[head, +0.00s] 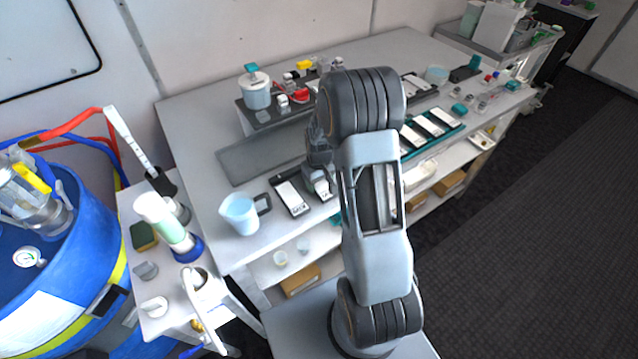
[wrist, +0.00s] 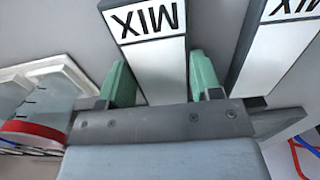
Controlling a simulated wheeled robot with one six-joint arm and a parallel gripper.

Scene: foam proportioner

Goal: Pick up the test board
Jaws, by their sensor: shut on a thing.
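A white test board (wrist: 155,60) with black "MIX" lettering lies between the two green fingers of my gripper (wrist: 162,82) in the wrist view. The gripper is shut on it, one finger at each long side. In the head view the held board (head: 320,187) shows just below my wrist, at the front edge of the bench. I cannot tell whether it is clear of the surface. A second "MIX" board (wrist: 272,55) lies beside it to the right in the wrist view. In the head view that second board (head: 292,196) lies on a dark tray. My arm hides part of the bench.
A jug (head: 240,214) stands left of the dark tray. A teal rack (head: 448,131) with several white boards is right of my arm. A pot (head: 256,92) and small items stand at the back. A blue drum (head: 60,270) is at the left.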

